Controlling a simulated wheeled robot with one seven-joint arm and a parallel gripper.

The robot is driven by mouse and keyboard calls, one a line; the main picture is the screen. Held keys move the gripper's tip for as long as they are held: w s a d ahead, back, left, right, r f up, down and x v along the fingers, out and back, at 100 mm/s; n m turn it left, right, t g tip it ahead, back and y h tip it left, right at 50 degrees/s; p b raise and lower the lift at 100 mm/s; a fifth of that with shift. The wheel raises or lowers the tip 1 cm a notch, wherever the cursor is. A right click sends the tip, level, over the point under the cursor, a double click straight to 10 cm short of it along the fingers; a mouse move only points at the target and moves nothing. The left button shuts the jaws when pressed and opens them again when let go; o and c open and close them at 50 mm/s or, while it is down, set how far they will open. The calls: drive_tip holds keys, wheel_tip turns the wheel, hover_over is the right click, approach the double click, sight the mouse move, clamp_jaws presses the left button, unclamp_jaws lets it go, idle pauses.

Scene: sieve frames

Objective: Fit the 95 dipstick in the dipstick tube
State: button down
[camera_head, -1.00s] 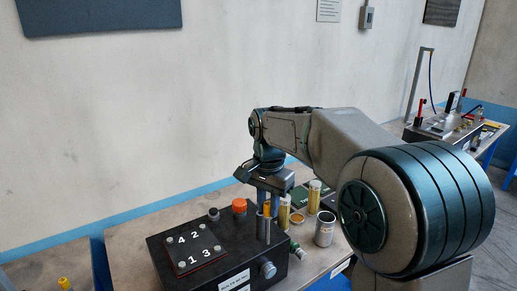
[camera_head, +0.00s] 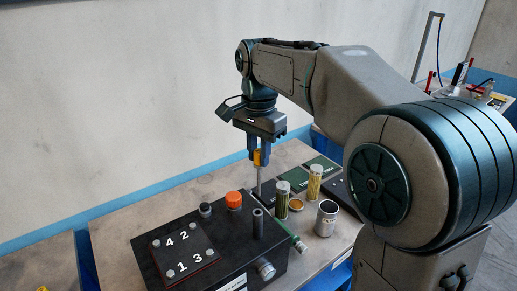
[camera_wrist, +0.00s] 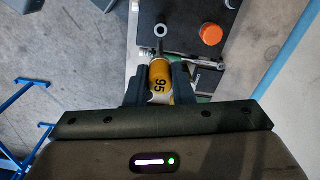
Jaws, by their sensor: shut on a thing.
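The 95 dipstick has a yellow handle (camera_head: 257,157) and a thin grey rod (camera_head: 260,180) pointing down. My gripper (camera_head: 258,150) is shut on the handle and holds the dipstick upright above the bench, behind the black box in the head view. In the wrist view the handle (camera_wrist: 160,76) shows the number 95 between my fingers (camera_wrist: 160,85). The dipstick tube (camera_head: 257,223) is a dark grey upright cylinder on the black box (camera_head: 225,265). Its round open mouth (camera_wrist: 161,31) shows ahead of the handle in the wrist view. The rod's lower tip is hard to make out.
An orange cap (camera_head: 233,200), a dark knob (camera_head: 205,209) and a numbered plate (camera_head: 182,250) are on the box.

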drive_tip(key=shift+a, duration=0.25)
drive_tip(key=shift+d+f+b, duration=0.1)
drive_tip(key=shift+f+b, duration=1.5)
drive_tip(key=shift+f, duration=0.95)
drive_tip(key=shift+f, duration=0.15)
drive_tip(key=shift+f+b, duration=0.9)
drive_tip(key=shift+f, duration=0.35)
drive_tip(key=shift+f, duration=0.2)
drive_tip(key=shift+f+b, duration=0.95)
drive_tip(key=shift+f, duration=0.45)
drive_tip(key=shift+f, duration=0.25)
drive_tip(key=shift+f+b, duration=0.75)
drive_tip(key=shift+f, duration=0.4)
drive_tip(key=shift+f, duration=0.2)
